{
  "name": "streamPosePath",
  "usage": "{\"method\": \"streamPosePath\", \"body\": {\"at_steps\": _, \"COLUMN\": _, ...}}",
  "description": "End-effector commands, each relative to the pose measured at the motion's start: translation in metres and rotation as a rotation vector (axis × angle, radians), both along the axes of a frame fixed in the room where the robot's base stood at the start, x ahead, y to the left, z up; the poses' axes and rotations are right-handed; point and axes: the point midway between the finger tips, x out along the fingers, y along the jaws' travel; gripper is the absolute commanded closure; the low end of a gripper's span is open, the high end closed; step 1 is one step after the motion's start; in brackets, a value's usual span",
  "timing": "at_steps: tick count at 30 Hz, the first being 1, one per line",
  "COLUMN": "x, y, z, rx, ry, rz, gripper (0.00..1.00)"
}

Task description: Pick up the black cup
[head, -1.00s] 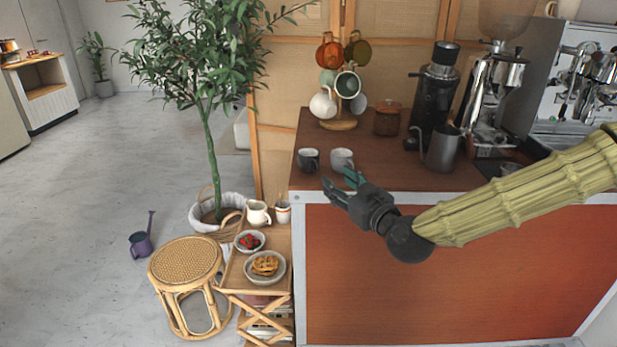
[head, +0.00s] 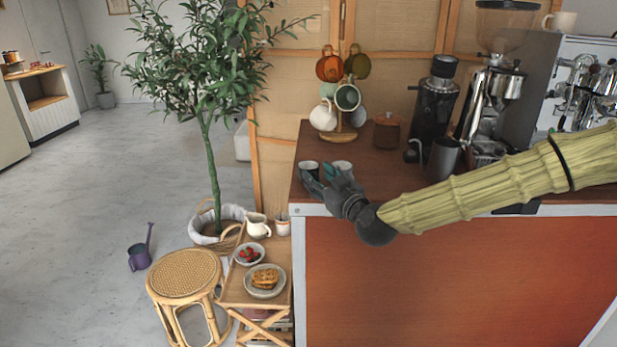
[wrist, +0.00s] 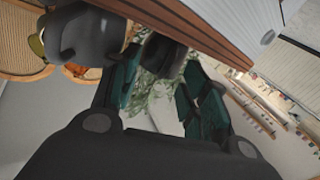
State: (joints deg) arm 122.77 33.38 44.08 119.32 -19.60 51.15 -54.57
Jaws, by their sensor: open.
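The black cup (head: 308,168) stands at the counter's front left corner. A lighter grey cup (head: 342,166) stands just right of it, partly behind my gripper (head: 319,180). My gripper is open and empty, at the counter's front edge just in front of the two cups. In the wrist view, the open fingers (wrist: 160,88) frame the plant beyond. A large dark cup shape (wrist: 92,36) shows at upper left there, with another dark shape (wrist: 164,52) beside it near the left finger; I cannot tell surely which is the black cup. No contact can be made out.
A mug tree (head: 340,130) with several mugs stands behind the cups. A lidded jar (head: 387,132), a black grinder (head: 436,105) and a metal pitcher (head: 445,158) stand to the right.

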Motion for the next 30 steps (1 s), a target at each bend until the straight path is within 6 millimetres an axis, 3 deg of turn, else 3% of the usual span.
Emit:
{"method": "streamPosePath", "body": {"at_steps": 4, "x": 0.0111, "y": 0.0061, "z": 0.0003, "rx": 0.001, "ry": 0.001, "rz": 0.000, "gripper": 0.55}}
{"method": "streamPosePath", "body": {"at_steps": 12, "x": 0.0134, "y": 0.0073, "z": 0.0007, "rx": 0.001, "ry": 0.000, "rz": -0.001, "gripper": 0.55}}
{"method": "streamPosePath", "body": {"at_steps": 14, "x": 0.0132, "y": 0.0073, "z": 0.0006, "rx": 0.001, "ry": 0.000, "rz": -0.001, "gripper": 0.62}}
{"method": "streamPosePath", "body": {"at_steps": 20, "x": 0.0131, "y": 0.0073, "z": 0.0006, "rx": 0.001, "ry": 0.001, "rz": 0.000, "gripper": 0.99}}
{"method": "streamPosePath", "body": {"at_steps": 30, "x": 0.0130, "y": 0.0068, "z": -0.0001, "rx": 0.000, "ry": 0.001, "rz": -0.001, "gripper": 1.00}}
